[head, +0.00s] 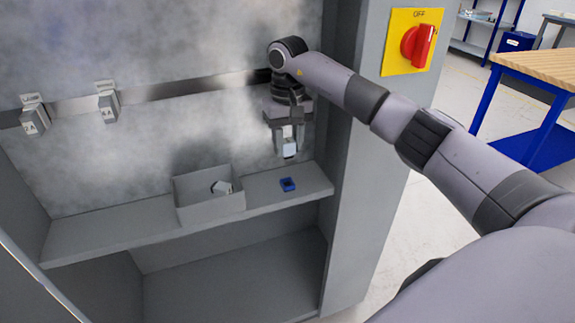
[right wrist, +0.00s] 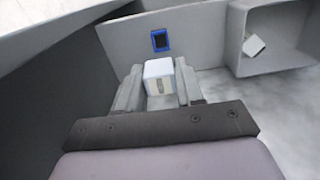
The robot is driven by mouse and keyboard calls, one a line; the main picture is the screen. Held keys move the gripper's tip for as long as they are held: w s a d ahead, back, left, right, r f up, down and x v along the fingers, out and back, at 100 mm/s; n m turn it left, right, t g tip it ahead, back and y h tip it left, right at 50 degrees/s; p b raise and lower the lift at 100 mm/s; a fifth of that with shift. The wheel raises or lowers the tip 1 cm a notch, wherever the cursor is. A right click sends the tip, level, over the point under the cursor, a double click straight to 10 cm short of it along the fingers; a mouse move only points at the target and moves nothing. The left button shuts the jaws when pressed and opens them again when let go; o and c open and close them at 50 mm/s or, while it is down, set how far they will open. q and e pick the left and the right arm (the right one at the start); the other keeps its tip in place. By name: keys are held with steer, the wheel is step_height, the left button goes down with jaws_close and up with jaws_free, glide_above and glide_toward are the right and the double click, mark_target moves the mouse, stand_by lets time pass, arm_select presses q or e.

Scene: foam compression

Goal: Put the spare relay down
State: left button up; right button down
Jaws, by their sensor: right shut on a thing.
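My right gripper (head: 288,140) points down inside the cabinet, shut on a small white block-shaped relay (head: 289,149). In the right wrist view the relay (right wrist: 160,76) sits between the two grey fingers. It is held above the shelf (head: 262,190), apart from it. A small blue square piece with a dark middle (head: 288,184) lies on the shelf below the gripper; it also shows in the right wrist view (right wrist: 160,40). My left gripper is not in view.
A grey open bin (head: 210,207) with a white piece (head: 222,187) in it stands left of the blue piece. Two white modules (head: 34,115) (head: 107,101) sit on the back rail (head: 165,91). The cabinet's right side wall is close to the gripper. The left shelf part is clear.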

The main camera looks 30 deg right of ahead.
mark_target(287, 158)
step_height(287, 158, down, 6)
steer(key=shift+f, duration=0.1)
stand_by(0.4)
steer(key=shift+f+b, duration=0.35)
steer(key=shift+f, duration=0.2)
steer(key=c, duration=0.7)
jaws_free()
